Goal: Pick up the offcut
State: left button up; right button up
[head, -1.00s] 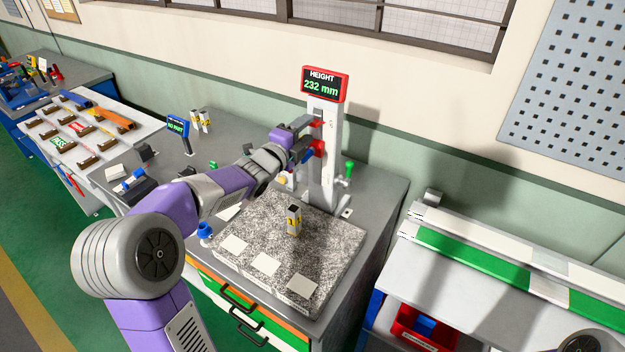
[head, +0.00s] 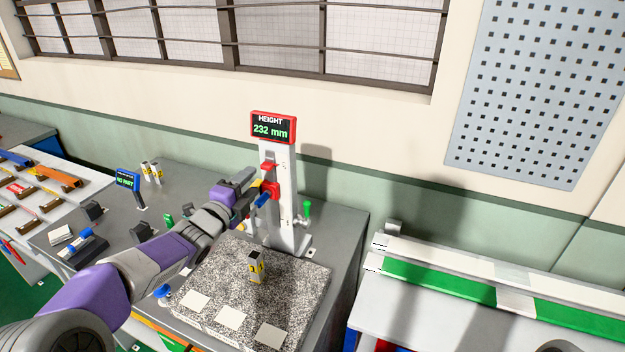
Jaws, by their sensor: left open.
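A short upright metal block with a yellow label (head: 257,268) stands on the speckled granite plate (head: 298,290). Two similar blocks (head: 152,171) stand at the back of the bench. No label I can read tells which piece is the offcut. My left gripper (head: 252,189) is open beside the height gauge (head: 285,215), at its red slide parts, above and behind the block on the plate. It holds nothing that I can see. The gauge display (head: 272,127) reads 232 mm. My right gripper is out of view.
White cards lie on the plate's front part, one of them here (head: 230,317). A small blue display (head: 127,180) stands at the left. A bench with a green strip (head: 450,257) is at the right. My left arm crosses the bench's left side.

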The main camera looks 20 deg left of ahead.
aim_at(255, 258)
jog(key=k, duration=1)
